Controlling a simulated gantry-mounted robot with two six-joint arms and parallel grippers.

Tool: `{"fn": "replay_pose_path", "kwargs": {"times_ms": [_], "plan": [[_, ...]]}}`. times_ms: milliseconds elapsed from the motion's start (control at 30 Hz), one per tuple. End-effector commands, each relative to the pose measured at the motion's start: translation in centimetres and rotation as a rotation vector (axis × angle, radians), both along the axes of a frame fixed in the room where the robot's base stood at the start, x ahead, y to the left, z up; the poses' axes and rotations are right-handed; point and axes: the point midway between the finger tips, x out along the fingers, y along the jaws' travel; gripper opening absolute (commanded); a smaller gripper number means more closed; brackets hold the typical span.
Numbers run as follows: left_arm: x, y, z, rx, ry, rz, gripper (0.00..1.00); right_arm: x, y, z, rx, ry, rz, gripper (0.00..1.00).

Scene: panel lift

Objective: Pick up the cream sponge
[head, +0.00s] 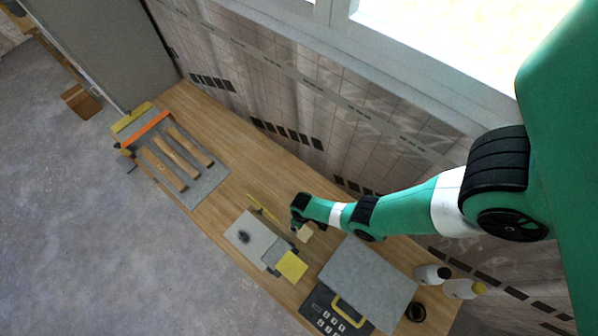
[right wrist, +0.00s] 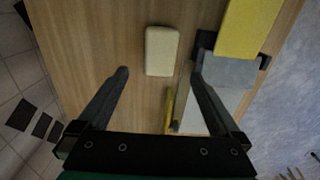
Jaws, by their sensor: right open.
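The cream sponge (right wrist: 162,51) lies flat on the wooden table in the right wrist view, beyond and between my right fingertips. In the head view the sponge (head: 304,234) shows as a small pale block just beside the right gripper. My right gripper (right wrist: 159,78) is open and empty, with its fingers pointing toward the sponge and not touching it. In the head view the right gripper (head: 298,226) is small and dark, over the table. My left gripper is not in view.
A yellow pad (head: 291,265) on a grey fixture (head: 254,239) lies close to the sponge; the pad also shows in the right wrist view (right wrist: 248,26). A grey panel (head: 367,280) lies right of it. White bottles (head: 430,274) stand far right. Wooden-handled tools (head: 164,164) lie left.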

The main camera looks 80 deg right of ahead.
Motion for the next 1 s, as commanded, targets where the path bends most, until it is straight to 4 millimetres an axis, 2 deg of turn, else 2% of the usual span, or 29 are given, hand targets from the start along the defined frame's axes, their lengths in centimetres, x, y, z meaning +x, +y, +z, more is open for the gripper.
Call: {"fn": "replay_pose_path", "kwargs": {"times_ms": [167, 400, 500, 733, 1000], "plan": [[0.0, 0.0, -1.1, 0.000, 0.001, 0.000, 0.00, 0.1, 0.0, -1.0, -0.001, -0.002, 0.000, 1.00], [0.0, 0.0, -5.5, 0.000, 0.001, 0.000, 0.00, 0.2, 0.0, -5.4, -0.001, -0.003, 0.001, 1.00], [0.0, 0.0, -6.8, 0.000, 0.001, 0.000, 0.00, 0.2, 0.0, -6.7, -0.001, -0.003, 0.001, 1.00], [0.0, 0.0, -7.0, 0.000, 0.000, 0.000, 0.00, 0.2, 0.0, -7.0, -0.001, -0.003, 0.001, 1.00], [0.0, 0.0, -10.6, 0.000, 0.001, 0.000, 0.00, 0.2, 0.0, -11.7, -0.001, -0.002, 0.001, 1.00]]}}
